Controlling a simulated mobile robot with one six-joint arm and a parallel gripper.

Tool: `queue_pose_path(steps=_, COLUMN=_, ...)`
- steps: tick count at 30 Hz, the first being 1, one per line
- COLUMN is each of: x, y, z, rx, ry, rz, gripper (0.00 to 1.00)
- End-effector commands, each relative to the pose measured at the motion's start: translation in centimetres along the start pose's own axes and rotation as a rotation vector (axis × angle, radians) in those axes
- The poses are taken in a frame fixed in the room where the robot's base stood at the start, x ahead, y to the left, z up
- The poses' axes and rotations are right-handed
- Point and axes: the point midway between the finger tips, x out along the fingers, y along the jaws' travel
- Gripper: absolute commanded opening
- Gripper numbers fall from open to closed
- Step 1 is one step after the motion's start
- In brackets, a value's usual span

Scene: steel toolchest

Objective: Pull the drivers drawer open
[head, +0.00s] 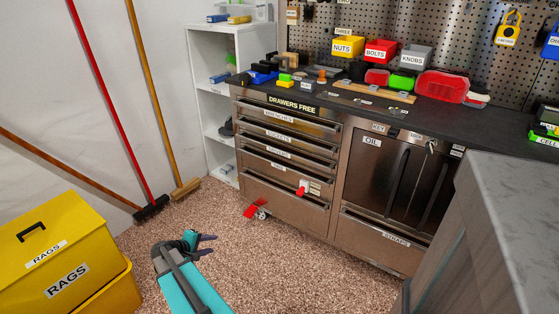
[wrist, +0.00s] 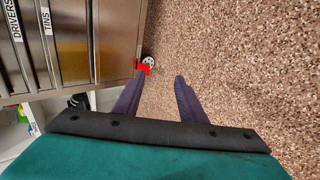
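The drivers drawer (head: 300,157) is a shallow steel drawer in the left stack of the toolchest, third from the top, and looks shut. Its label is too small to read clearly in the head view. In the wrist view the drivers drawer (wrist: 17,60) shows sideways at the upper left, with its DRIVERS label readable beside the TINS drawer. My gripper (head: 213,243) is over the floor, in front and to the left of the chest, apart from every drawer. In the wrist view my gripper's two dark fingers (wrist: 160,77) are spread with nothing between them.
A red caster pedal (head: 254,211) sticks out at the chest's foot. A grey counter (head: 505,200) stands right, yellow rags bins (head: 50,245) left. Open floor lies between.

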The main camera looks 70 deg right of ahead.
Motion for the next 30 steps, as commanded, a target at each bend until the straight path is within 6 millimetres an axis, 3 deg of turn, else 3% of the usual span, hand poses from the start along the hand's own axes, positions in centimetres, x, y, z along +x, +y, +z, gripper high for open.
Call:
queue_pose_path(steps=1, x=2.1, y=2.3, z=-0.6, rx=0.017, ry=0.003, rz=0.049, gripper=0.38)
queue_pose_path(steps=9, x=8.0, y=16.5, z=-0.7, rx=0.057, ry=0.004, rz=0.313, gripper=0.38)
queue_pose_path(steps=15, x=11.1, y=26.9, z=1.2, rx=0.059, ry=-0.016, rz=0.505, gripper=0.38)
queue_pose_path(steps=18, x=11.9, y=31.1, z=2.5, rx=0.053, ry=-0.031, rz=0.583, gripper=0.38)
queue_pose_path(steps=24, x=12.5, y=36.0, z=4.2, rx=0.037, ry=-0.05, rz=0.673, gripper=0.38)
queue_pose_path(steps=30, x=12.4, y=36.9, z=4.5, rx=0.033, ry=-0.054, rz=0.688, gripper=0.38)
